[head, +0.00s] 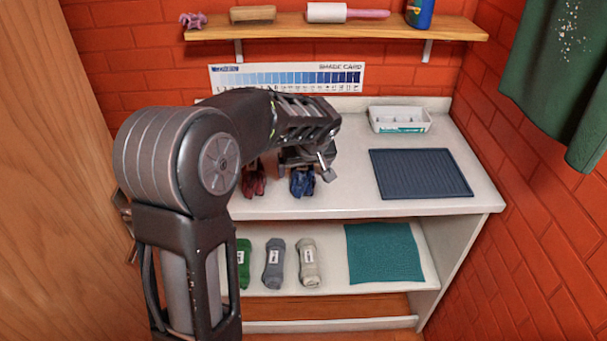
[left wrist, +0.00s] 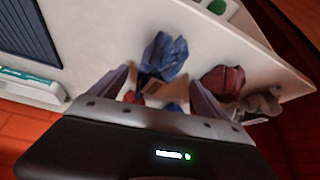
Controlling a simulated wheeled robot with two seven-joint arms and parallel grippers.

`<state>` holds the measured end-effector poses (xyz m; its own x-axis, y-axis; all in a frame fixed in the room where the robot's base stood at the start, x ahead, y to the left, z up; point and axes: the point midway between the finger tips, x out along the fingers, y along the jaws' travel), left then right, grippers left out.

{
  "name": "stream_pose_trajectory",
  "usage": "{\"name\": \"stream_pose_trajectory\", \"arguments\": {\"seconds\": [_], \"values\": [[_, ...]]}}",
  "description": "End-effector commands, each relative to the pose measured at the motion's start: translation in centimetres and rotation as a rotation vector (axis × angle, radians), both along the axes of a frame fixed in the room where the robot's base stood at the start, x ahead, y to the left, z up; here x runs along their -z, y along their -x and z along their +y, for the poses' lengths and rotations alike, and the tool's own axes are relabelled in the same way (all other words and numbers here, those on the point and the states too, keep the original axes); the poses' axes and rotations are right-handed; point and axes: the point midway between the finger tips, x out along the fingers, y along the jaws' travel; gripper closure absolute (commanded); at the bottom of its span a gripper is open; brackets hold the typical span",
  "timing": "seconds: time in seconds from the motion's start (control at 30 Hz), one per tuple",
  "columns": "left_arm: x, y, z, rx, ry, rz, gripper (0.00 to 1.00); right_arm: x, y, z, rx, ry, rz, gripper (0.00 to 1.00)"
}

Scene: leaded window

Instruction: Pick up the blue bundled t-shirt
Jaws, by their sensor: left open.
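The blue bundled t-shirt (head: 303,184) lies on the white counter, partly hidden behind and below my left gripper (head: 306,160). In the left wrist view the blue bundle (left wrist: 166,55) lies just ahead of the fingertips, roughly between them, with a brownish patch at its near end. My left gripper (left wrist: 160,78) is open, its two fingers spread wide. I cannot tell whether the fingers touch the cloth. Smaller red and blue bits show between the fingers, partly hidden by the gripper body. My right gripper is in neither view.
A red bundle (head: 254,181) lies close left of the blue one. A dark blue mat (head: 420,173) and a white compartment tray (head: 400,119) are at right. Green (head: 243,262), grey (head: 274,263) and beige (head: 308,263) bundles and a teal mat (head: 384,253) occupy the lower shelf.

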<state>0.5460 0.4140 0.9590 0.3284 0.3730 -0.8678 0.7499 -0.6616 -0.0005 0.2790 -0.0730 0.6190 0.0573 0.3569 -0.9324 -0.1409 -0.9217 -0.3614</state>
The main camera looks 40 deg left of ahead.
Motion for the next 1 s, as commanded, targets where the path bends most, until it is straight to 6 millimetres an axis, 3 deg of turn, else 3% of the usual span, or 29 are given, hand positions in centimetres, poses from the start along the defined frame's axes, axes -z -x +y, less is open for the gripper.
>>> {"name": "stream_pose_trajectory", "arguments": {"seconds": [0.37, 0.73, 1.0], "values": [[0.4, -0.2, 0.2, 0.001, 0.000, 0.000, 0.13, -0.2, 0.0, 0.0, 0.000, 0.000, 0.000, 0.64], [4.4, -2.1, 1.7, 0.000, 0.000, 0.001, 0.13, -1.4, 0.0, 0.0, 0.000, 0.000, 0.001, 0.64], [4.6, -2.2, 1.8, 0.001, 0.001, -0.001, 0.13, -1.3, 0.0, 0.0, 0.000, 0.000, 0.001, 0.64]]}}
